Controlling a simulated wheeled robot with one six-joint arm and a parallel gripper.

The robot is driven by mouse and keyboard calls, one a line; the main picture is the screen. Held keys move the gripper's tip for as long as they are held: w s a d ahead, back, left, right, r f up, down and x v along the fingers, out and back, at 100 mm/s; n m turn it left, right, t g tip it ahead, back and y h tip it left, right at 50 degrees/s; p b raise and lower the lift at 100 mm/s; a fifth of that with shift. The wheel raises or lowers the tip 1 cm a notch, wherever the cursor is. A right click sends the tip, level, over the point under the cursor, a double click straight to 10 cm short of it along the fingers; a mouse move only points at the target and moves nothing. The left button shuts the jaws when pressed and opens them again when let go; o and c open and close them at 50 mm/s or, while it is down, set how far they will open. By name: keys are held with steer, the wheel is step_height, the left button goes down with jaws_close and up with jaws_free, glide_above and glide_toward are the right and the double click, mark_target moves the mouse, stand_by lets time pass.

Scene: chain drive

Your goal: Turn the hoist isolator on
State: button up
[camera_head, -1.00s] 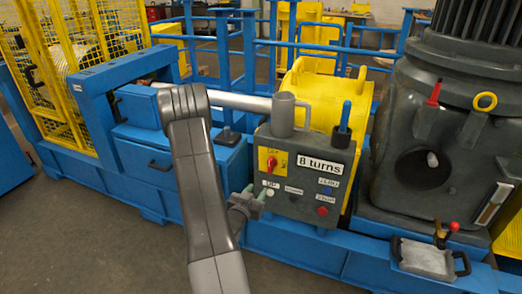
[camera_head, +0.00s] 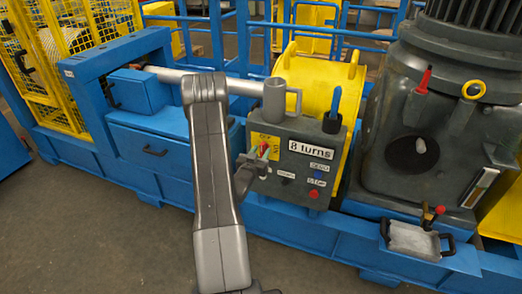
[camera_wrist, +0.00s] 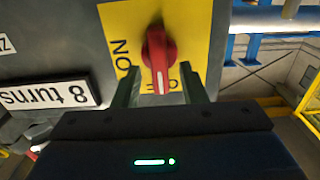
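The hoist isolator is a red rotary knob (camera_wrist: 156,50) on a yellow plate (camera_wrist: 191,20) marked ON and OFF. In the wrist view, the knob's white-marked end points down at the OFF label; ON is to the left. My gripper (camera_wrist: 160,74) is open, with one green finger on each side of the knob's lower end and gaps visible. Whether a finger touches it cannot be told. In the head view, my gripper (camera_head: 257,158) is at the plate on the grey control box (camera_head: 298,208) and partly hides the knob (camera_head: 264,150).
The box carries an "8 turns" label (camera_head: 311,150), a red button (camera_head: 314,193) and other small controls. A tray (camera_head: 414,239) sits at the right. The floor in front is clear.

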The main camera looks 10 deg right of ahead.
steer(key=shift+w+d, duration=0.3)
steer(key=shift+w, duration=0.1)
steer(key=shift+c, duration=0.2)
jaws_close()
